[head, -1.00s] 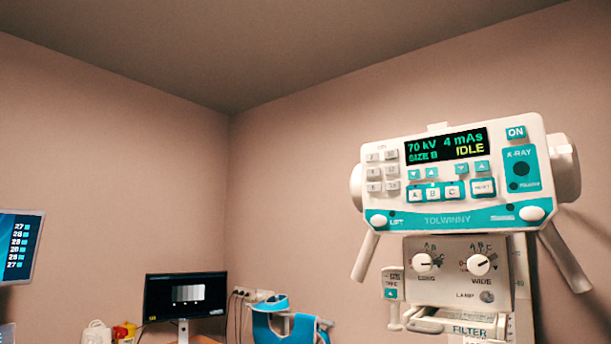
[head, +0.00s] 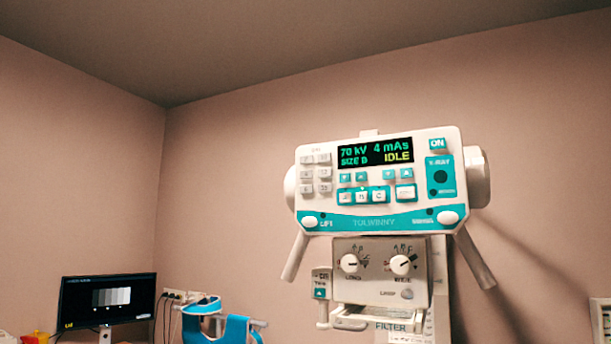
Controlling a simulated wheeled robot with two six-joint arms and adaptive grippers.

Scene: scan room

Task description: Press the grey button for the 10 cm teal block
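The X-ray head's control panel (head: 379,184) faces me, white with teal trim, right of the middle in the head view. A group of small grey buttons (head: 316,173) sits at its upper left, in two columns; their labels are too small to read. The display (head: 375,152) shows 70 kV, 4 mAs, SIZE B and IDLE. Below the display are teal arrow buttons and white buttons marked A, B and C (head: 379,196). No teal block stands out as a separate object. Neither of my grippers is in view.
Below the panel is a grey box with two white knobs (head: 376,263) and a filter slot (head: 390,326). A monitor (head: 108,300) stands at the lower left, with a blue apron-like item (head: 213,322) beside it. A frame edge (head: 597,318) shows at the lower right.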

